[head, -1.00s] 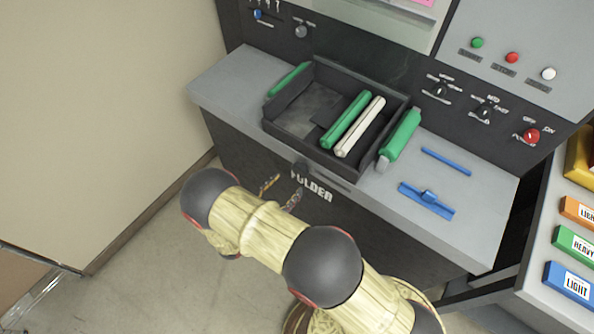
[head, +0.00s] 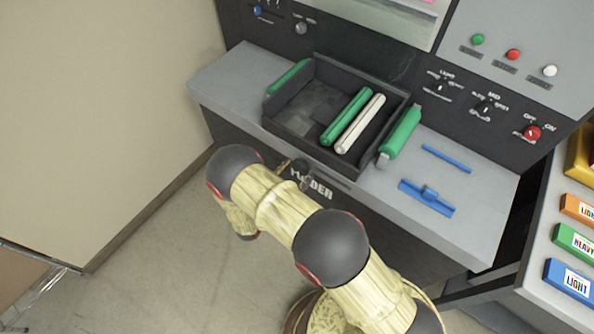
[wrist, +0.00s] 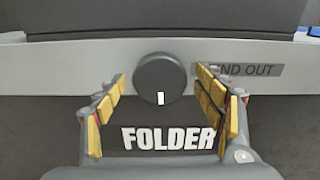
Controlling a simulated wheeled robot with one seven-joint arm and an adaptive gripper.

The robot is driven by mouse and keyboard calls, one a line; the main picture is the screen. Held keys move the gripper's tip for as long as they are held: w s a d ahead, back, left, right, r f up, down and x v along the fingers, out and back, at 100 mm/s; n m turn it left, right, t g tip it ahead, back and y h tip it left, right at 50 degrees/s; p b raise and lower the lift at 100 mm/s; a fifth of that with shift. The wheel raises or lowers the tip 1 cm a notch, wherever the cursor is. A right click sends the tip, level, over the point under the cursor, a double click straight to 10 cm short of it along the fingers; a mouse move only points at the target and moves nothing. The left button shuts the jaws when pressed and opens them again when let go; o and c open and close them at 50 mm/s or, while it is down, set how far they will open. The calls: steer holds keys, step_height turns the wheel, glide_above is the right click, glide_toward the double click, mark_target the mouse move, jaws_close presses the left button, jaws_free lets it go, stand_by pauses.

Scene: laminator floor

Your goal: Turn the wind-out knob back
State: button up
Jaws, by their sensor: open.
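The wind-out knob (wrist: 160,78) is a dark round knob on the grey front edge of the folder, left of a label reading "ND OUT", its start covered by a finger. Its white mark points straight down. My gripper (wrist: 162,88) is open, with yellow-padded fingers on the left and right of the knob and a gap on both sides. In the head view my gripper (head: 292,170) is at the folder's front edge, and the knob (head: 300,166) is partly hidden by it.
A dark tray (head: 290,105) with green and white rollers sits on the grey folder top (head: 235,80). Blue parts (head: 427,198) lie to its right. A panel with a red knob (head: 532,132) stands behind. A beige wall (head: 100,110) is at left; the floor in front is open.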

steer(key=shift+c, duration=0.8)
steer(key=c, duration=1)
